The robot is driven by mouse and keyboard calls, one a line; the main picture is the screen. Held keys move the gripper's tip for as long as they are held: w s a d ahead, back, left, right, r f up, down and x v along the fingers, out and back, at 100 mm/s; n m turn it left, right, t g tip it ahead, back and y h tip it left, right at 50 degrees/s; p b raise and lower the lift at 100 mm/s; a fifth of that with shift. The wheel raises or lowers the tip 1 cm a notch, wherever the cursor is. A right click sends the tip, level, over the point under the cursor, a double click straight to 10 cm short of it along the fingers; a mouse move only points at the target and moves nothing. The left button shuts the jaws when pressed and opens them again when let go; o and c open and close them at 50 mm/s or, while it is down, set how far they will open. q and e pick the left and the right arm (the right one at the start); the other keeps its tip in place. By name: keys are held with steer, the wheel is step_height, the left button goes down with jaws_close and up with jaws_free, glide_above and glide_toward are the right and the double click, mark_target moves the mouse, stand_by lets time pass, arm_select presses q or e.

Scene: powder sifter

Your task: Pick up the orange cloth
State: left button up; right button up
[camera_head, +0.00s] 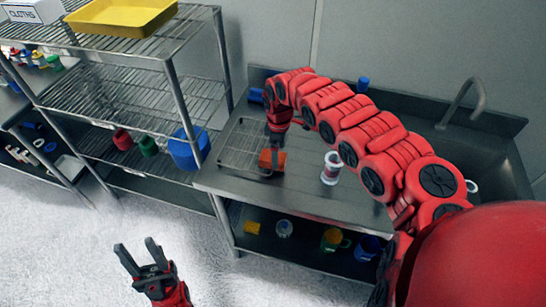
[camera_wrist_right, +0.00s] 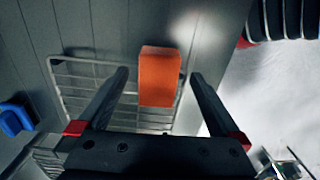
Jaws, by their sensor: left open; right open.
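The orange cloth (camera_head: 266,160) looks like a small folded block at the right end of a wire rack (camera_head: 240,147) on the steel counter. It also shows in the right wrist view (camera_wrist_right: 159,68), partly over the rack's edge. My right gripper (camera_head: 274,146) points down at the cloth from above. In the right wrist view its open fingers (camera_wrist_right: 160,76) stand on either side of the cloth in the picture, with gaps on both sides. I cannot tell how far the fingertips are above it. My left gripper (camera_head: 137,249) is open and empty over the floor.
A sink and faucet (camera_head: 465,98) are further right. A wire shelf (camera_head: 130,98) with a yellow tray (camera_head: 122,16) and a blue bucket (camera_head: 186,150) stands left.

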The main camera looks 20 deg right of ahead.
step_height(320, 180, down, 2)
steer(key=shift+w+a+f+p, duration=0.1)
steer(key=shift+w+f+p, duration=0.05)
steer(key=shift+p, duration=0.2)
steer(key=shift+f, duration=0.55)
steer(key=c, duration=1.4)
